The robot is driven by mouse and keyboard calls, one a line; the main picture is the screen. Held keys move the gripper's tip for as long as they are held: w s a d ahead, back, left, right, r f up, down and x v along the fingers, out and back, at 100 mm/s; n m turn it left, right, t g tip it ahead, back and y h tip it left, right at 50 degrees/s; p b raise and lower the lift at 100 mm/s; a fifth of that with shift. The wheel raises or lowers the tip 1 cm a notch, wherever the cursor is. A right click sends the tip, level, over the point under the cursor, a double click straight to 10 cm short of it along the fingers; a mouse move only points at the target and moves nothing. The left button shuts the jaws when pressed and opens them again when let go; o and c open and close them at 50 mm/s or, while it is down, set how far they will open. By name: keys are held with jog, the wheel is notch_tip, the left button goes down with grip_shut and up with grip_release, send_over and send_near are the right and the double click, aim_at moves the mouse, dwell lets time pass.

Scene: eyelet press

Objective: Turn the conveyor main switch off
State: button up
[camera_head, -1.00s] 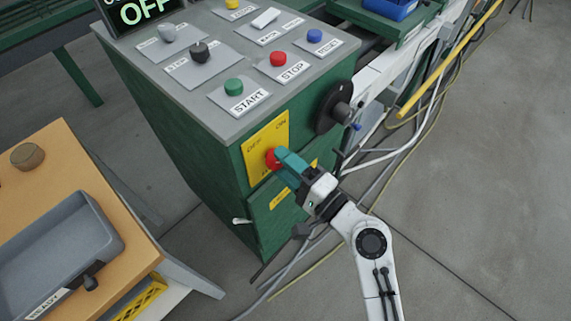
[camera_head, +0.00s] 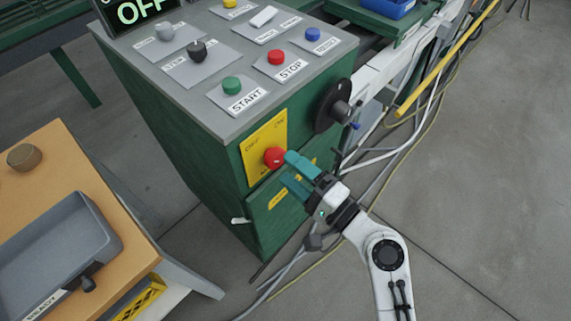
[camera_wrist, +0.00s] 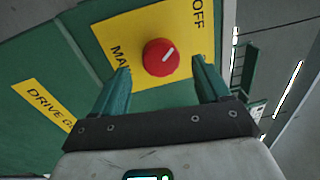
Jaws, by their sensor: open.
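The main switch is a red round knob (camera_head: 273,157) on a yellow plate (camera_head: 253,171) on the green cabinet's side. The plate carries OFF and ON labels. In the wrist view the knob (camera_wrist: 157,62) has a white pointer line slanting up and right, towards the OFF lettering. My gripper (camera_head: 288,170) is open and empty, just right of the knob in the head view. In the wrist view the knob shows between and beyond the two teal fingers of my gripper (camera_wrist: 161,76), with clear space on both sides.
The cabinet top holds a green START button (camera_head: 232,85), a red STOP button (camera_head: 276,57) and other controls. A display (camera_head: 140,10) reads OFF. A black handwheel (camera_head: 332,106) juts out above my gripper. Cables run along the floor to the right.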

jog(key=v, duration=0.7)
jog(key=shift+s+d+b, duration=0.25)
jog(key=shift+d+b, duration=0.1)
jog(key=shift+b, duration=0.1)
